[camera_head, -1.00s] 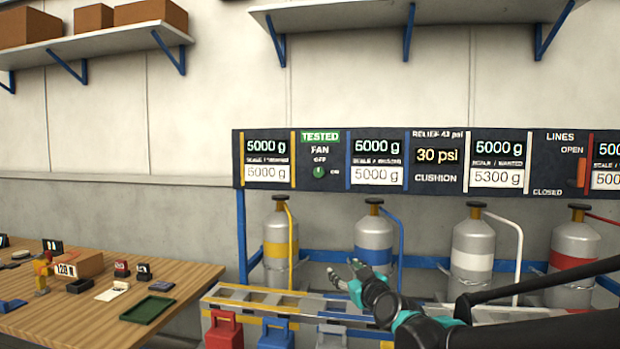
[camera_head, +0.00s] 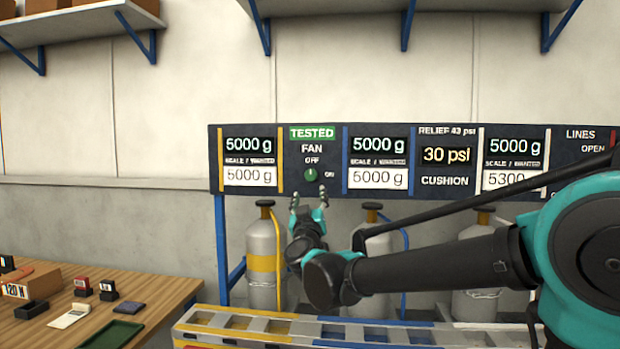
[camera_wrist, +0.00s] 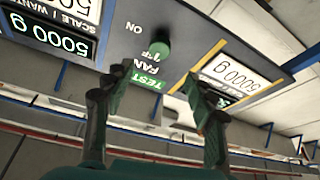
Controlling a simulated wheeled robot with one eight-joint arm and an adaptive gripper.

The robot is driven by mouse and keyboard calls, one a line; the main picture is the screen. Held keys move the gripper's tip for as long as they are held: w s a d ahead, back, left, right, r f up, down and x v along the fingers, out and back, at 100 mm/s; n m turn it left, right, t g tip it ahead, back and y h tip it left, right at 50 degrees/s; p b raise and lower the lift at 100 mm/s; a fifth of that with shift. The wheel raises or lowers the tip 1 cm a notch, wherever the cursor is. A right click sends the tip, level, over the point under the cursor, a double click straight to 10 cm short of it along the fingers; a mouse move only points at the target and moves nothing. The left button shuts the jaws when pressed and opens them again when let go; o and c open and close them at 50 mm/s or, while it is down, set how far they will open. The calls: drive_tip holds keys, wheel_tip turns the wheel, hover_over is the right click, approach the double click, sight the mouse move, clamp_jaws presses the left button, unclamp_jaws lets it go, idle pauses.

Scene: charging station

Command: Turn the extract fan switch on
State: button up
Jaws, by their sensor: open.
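The fan switch (camera_head: 310,175) is a round green knob on the dark panel, below the word FAN, with OFF above it and ON to its right. Its white mark points up, toward OFF. In the wrist view the green knob (camera_wrist: 159,47) shows upside down, beyond the fingertips and roughly between them. My gripper (camera_head: 309,198) is open and empty, just below the knob in the head view, with its fingers pointing up. It also shows in the wrist view (camera_wrist: 155,78), fingers spread. I see no contact with the knob.
The panel (camera_head: 396,182) carries several scale displays and a 30 psi readout. Gas cylinders (camera_head: 263,240) stand below it, behind a low rack (camera_head: 290,325). A wooden table (camera_head: 170,270) with small items is at left. Shelves (camera_head: 75,22) hang above.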

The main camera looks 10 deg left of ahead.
sight(311, 176)
drive_tip(key=x, duration=1.2)
drive_tip(key=shift+w, duration=0.15)
drive_tip(key=shift+c, duration=0.2)
drive_tip(key=c, duration=1.1)
